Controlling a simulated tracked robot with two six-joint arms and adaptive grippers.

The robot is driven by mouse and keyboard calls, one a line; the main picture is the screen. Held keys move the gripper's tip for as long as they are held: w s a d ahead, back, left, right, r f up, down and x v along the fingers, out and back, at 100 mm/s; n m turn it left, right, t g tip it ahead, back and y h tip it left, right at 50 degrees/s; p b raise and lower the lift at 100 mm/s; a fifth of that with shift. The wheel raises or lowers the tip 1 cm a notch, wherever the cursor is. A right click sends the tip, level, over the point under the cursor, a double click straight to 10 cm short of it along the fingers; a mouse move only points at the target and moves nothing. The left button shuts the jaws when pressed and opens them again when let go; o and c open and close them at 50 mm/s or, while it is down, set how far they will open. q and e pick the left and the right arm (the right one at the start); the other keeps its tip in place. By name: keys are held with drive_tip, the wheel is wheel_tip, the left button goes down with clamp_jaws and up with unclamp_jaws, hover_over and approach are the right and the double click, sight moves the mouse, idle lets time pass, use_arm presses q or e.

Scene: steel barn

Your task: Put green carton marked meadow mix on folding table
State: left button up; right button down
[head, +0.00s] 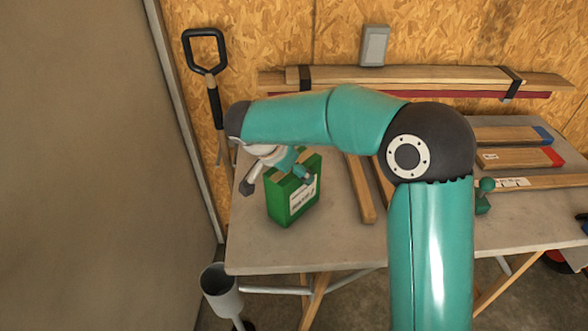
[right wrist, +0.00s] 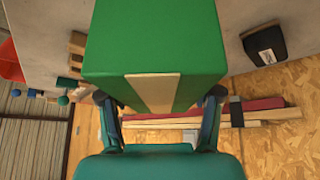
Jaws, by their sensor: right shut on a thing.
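The green carton (head: 282,204) has a white label on its front and a tan strip on top. In the head view it appears upright over the left part of the grey-topped folding table (head: 250,250); I cannot tell whether its base touches. My right gripper (head: 278,182) reaches down from above, with its fingers on either side of the carton's top. In the right wrist view the carton (right wrist: 152,48) fills the upper middle, between the fingertips of my right gripper (right wrist: 161,95), which is shut on it. The label's text is too small to read. My left gripper is out of view.
Wooden strips (head: 360,188) lie right of the carton, and more boards (head: 520,158) at the table's right. Strapped planks (head: 400,76) run along the back wall. A black-handled shovel (head: 207,70) leans at the left. A grey bucket-like container (head: 220,292) stands below the table's left edge.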

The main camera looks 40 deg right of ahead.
drive_tip(key=shift+c, duration=1.1)
unclamp_jaws()
drive_tip(key=v, duration=1.2)
drive_tip(key=shift+r, duration=0.1)
